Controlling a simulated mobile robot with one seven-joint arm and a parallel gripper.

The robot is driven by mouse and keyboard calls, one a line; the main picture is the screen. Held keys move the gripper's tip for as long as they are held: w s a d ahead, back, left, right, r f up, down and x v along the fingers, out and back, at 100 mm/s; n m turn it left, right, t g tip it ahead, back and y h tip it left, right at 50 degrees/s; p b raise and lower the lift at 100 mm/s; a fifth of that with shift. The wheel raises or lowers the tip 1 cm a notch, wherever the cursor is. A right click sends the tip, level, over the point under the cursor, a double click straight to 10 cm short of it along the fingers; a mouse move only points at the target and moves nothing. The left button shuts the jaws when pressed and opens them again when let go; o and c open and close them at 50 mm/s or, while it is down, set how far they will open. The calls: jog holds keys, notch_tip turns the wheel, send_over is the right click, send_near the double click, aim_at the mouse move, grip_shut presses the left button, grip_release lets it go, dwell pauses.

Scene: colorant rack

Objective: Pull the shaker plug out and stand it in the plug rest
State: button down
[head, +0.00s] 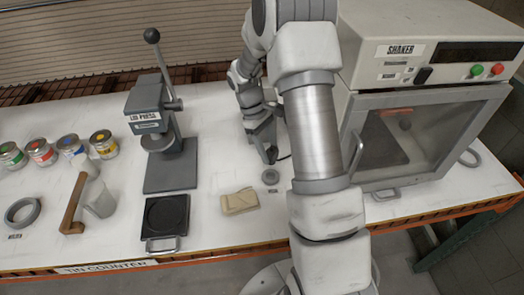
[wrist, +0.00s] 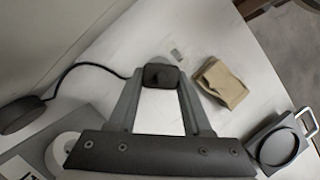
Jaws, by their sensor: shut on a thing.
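My gripper (head: 268,150) is shut on the shaker plug, a dark block with a black cable. The plug (wrist: 160,76) sits between the two fingertips in the wrist view, clear of any socket. Its cable runs left to a dark round part. The plug rest (head: 270,176) is a small round grey piece on the white counter, just in front of the fingertips in the head view. I cannot tell whether plug and rest touch. The shaker (head: 420,60) stands at the right.
A folded tan cloth (head: 240,200) lies close to the rest. The lid press (head: 165,130) and a black tray (head: 166,216) are further left.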

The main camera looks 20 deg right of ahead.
jog(key=shift+r, duration=0.25)
dwell(0.3)
jog(key=shift+f, duration=0.1)
jog(key=shift+f+b, duration=1.85)
jog(key=shift+f, duration=0.95)
jog(key=shift+f+b, duration=0.8)
jog(key=shift+f, duration=0.45)
jog(key=shift+r, duration=0.1)
jog(key=shift+c, duration=1.3)
grip_release()
